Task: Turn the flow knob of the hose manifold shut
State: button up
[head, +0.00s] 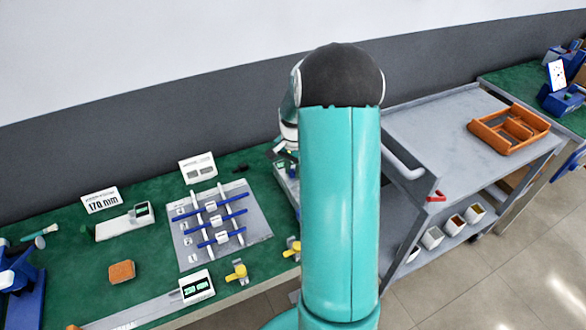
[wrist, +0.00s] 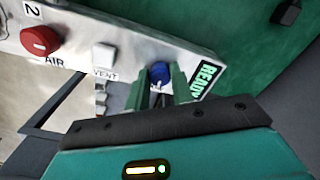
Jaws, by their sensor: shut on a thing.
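In the wrist view a light grey panel runs across the top, tilted. It carries a blue knob (wrist: 159,73), a red knob (wrist: 40,41) labelled AIR, a white VENT button (wrist: 104,55) and a green READY display (wrist: 205,77). My gripper (wrist: 160,82) has its two green fingers on either side of the blue knob and is shut on it. The knob's lower part and the label below it are hidden by the fingers. In the head view my arm hides the gripper and most of the device behind it.
In the head view the green bench holds a grey board with blue and white bars (head: 262,222), a brown block (head: 122,271) and yellow valve-like parts (head: 237,271). A grey cart (head: 430,125) with an orange tray (head: 509,130) stands right of my arm.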

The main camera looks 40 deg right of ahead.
jog(key=n, duration=0.8)
jog(key=shift+n, duration=0.3)
jog(key=n, duration=0.4)
jog(key=shift+n, duration=0.3)
jog(key=shift+d+n, duration=0.1)
jog(key=shift+n, duration=1.7)
jog(key=shift+r, duration=0.1)
jog(key=o, duration=1)
notch_tip(320, 180, up, 14)
jog(key=shift+d+f, duration=0.1)
jog(key=shift+f, duration=0.05)
